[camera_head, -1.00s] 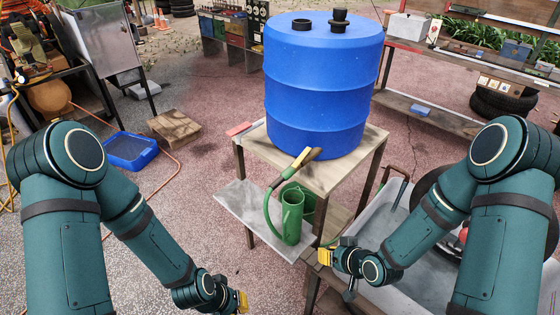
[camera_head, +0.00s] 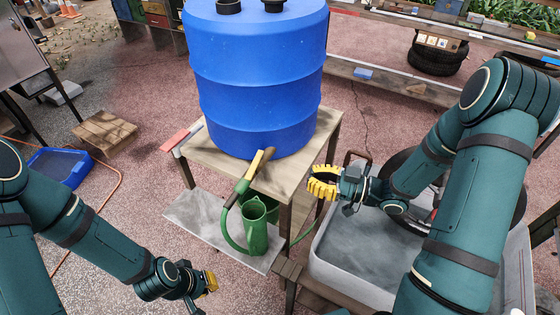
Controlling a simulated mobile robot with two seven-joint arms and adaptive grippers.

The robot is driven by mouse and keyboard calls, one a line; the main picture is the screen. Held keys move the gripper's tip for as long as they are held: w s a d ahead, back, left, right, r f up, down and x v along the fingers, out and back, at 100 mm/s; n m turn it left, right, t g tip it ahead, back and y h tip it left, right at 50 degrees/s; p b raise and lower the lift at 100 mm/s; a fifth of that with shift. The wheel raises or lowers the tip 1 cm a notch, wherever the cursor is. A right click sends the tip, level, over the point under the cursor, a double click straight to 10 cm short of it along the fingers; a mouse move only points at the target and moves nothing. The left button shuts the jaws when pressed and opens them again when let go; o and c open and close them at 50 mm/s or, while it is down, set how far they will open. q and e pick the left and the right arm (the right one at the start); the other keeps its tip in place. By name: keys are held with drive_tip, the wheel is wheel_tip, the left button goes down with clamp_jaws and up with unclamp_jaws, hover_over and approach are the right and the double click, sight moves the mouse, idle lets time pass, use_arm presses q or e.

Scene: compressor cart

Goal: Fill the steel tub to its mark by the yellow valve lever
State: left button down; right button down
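The blue barrel (camera_head: 258,75) stands on a wooden stand (camera_head: 210,155). At its lower front is a valve with a yellow lever (camera_head: 256,163), tilted up to the right. A green hose (camera_head: 225,228) curves down from the valve beside a green watering can (camera_head: 256,232). The grey steel tub (camera_head: 345,262) is at the lower right, partly hidden by my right arm; I cannot make out its mark or water level. My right gripper (camera_head: 320,183) has its yellow fingers apart, empty, right of the lever and above the tub's back edge. My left gripper (camera_head: 210,282) is low, left of the can, away from everything.
A lower grey shelf (camera_head: 195,220) juts out under the stand. A wheel (camera_head: 405,175) is behind the tub and my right arm. A blue tray (camera_head: 62,165) and wooden step (camera_head: 105,133) are on the left floor. The paving in front of the shelf is open.

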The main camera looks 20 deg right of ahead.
drive_tip(key=b+x, duration=0.1)
drive_tip(key=x, duration=1.2)
drive_tip(key=shift+a, duration=0.3)
drive_tip(key=shift+r, duration=0.1)
drive_tip(key=shift+a+b, duration=0.7)
drive_tip(key=shift+b, duration=0.1)
